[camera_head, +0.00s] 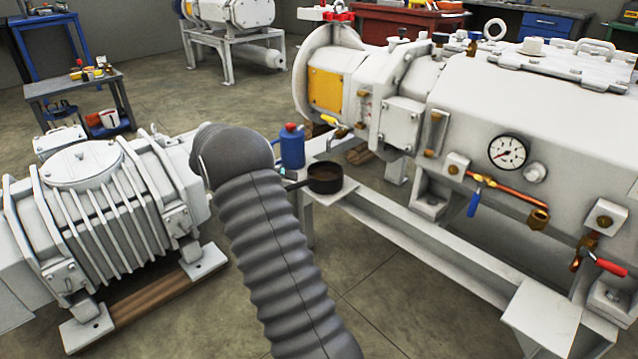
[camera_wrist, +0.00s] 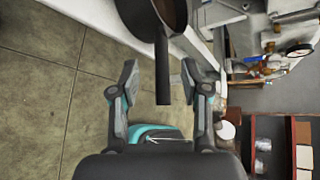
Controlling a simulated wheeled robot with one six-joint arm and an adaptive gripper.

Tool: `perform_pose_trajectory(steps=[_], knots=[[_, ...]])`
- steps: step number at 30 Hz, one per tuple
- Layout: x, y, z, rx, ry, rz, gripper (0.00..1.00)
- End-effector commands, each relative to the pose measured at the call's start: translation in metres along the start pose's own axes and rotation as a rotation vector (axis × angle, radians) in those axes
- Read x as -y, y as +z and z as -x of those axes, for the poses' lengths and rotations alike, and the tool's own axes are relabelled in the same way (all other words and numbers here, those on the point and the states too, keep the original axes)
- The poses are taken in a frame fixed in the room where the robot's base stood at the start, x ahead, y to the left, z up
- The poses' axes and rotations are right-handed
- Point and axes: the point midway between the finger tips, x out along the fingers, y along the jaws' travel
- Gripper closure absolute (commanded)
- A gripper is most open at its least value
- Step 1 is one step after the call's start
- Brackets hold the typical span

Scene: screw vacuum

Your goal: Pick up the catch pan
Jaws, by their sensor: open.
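The catch pan (camera_head: 326,177) is a dark round pan with a straight handle, sitting on the end of a light grey ledge. In the wrist view the catch pan (camera_wrist: 148,16) is at the top, partly cut off by the frame edge. Its dark handle points down the picture, between the two fingertips. My gripper (camera_wrist: 160,82) is open, with one finger on each side of the handle and visible gaps between. In the head view my gripper is mostly hidden behind a grey ribbed sleeve, left of the pan.
A blue can (camera_head: 292,149) with a red cap stands close behind the pan, to its left. The large white vacuum machine (camera_head: 480,130) with a gauge, valves and copper pipe is on the right. A finned pump unit (camera_head: 95,220) stands at left.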

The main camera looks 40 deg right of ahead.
Motion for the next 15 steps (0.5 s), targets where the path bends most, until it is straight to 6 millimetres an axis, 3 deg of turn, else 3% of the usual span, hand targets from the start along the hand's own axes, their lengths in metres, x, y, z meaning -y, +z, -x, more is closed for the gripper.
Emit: perform_pose_trajectory(steps=[15], knots=[[0.002, 0.001, -0.052, -0.001, -0.001, 0.000, 0.53]])
